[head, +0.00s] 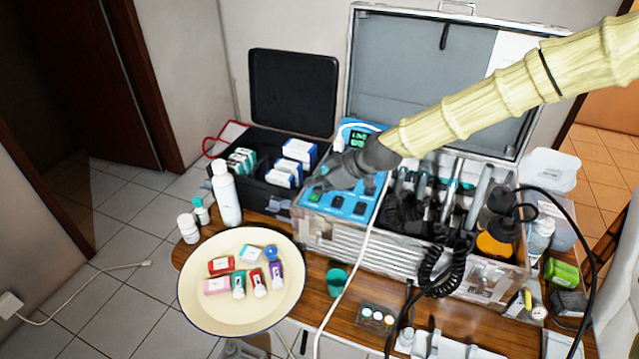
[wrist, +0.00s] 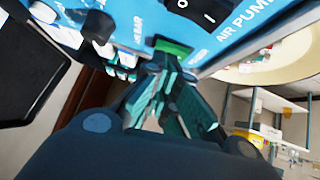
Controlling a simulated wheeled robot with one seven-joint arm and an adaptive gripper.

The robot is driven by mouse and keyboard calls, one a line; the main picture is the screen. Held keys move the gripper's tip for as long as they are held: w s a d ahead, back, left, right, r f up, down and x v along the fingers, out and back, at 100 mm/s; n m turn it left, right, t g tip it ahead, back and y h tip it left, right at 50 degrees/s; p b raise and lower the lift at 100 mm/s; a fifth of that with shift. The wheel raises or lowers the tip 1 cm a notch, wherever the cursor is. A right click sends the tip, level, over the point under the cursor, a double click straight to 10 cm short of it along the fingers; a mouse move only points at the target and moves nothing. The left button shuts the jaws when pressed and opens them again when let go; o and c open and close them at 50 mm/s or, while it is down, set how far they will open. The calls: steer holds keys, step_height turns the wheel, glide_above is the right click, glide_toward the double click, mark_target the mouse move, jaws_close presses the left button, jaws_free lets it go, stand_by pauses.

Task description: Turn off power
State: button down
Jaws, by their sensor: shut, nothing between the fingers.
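The portable dental unit is an open silver case (head: 350,245) on a wooden table. Its blue control panel (head: 371,214) carries a lit green display and a row of switches. A green power switch (head: 315,195) sits at the panel's left end; it also shows in the wrist view (wrist: 174,47), partly covered by my fingers, beside partly readable lettering. My gripper (head: 318,184) is shut and empty, its fingertips (wrist: 166,66) at the green switch. I cannot tell whether they touch it. A black rocker switch (wrist: 196,9) labelled air pump is close by.
A round cream tray (head: 200,310) with small bottles and boxes stands at the front left. A black case (head: 283,210) with boxes is left of the unit. Handpieces and black hoses (head: 455,265) crowd the right; a white cable (head: 345,280) hangs across the front.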

mark_target(315, 199)
steer(key=shift+s+a+f, duration=0.1)
steer(key=shift+s+a, duration=0.1)
steer(key=shift+s, duration=0.35)
steer(key=r+p, duration=0.1)
steer(key=r, duration=0.1)
steer(key=r+p, duration=0.1)
steer(key=shift+s+a+r, duration=0.1)
steer(key=shift+s+r, duration=0.1)
steer(key=shift+r, duration=0.2)
steer(key=b+v, duration=0.2)
steer(key=v, duration=0.8)
steer(key=shift+s, duration=0.35)
